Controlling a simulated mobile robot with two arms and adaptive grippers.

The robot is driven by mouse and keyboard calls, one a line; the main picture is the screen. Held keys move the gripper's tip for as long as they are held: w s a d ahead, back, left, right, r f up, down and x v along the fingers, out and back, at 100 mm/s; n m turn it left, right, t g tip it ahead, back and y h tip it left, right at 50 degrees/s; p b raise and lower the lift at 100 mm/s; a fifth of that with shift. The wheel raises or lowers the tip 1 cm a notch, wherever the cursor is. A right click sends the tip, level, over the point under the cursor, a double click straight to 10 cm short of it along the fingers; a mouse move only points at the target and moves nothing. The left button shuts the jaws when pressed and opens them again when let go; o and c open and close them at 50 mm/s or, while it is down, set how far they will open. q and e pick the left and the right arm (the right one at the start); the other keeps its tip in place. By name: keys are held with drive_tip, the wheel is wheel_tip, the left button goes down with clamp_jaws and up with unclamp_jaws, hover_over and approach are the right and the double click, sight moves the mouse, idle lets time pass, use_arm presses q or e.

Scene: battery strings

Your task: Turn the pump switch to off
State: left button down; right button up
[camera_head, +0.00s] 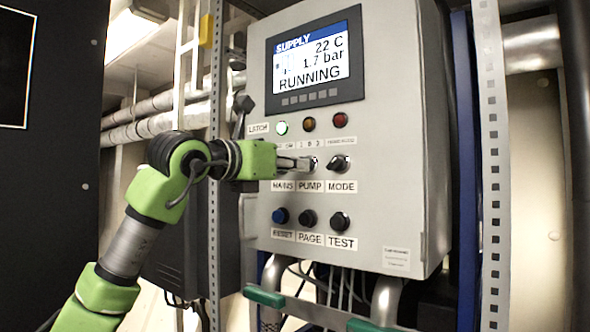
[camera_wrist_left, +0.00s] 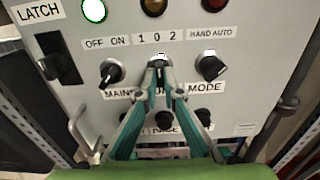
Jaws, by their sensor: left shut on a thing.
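The pump switch (camera_wrist_left: 158,62) is the middle rotary knob in the panel's upper row, under the marks "1 0 2" in the left wrist view. Its PUMP label is partly hidden by my fingers there, but reads clearly in the head view. My left gripper (camera_wrist_left: 158,78) reaches straight at the panel and is shut on the pump switch, one finger on each side. In the head view my left gripper (camera_head: 305,164) covers most of the knob. Exactly which mark the knob points to is hard to tell. My right gripper is not in view.
The mains switch (camera_wrist_left: 111,73) and mode switch (camera_wrist_left: 211,66) sit close on either side. The latch handle (camera_wrist_left: 58,60) is at left. The display (camera_head: 313,62) reads RUNNING, 1.7 bar; the green lamp (camera_head: 282,128) is lit. Push buttons (camera_head: 308,219) sit below.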

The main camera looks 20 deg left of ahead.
use_arm(q)
drive_tip(key=shift+r, duration=0.1)
idle(0.3)
drive_tip(key=c, duration=2.2)
unclamp_jaws()
drive_tip(key=v, duration=1.2)
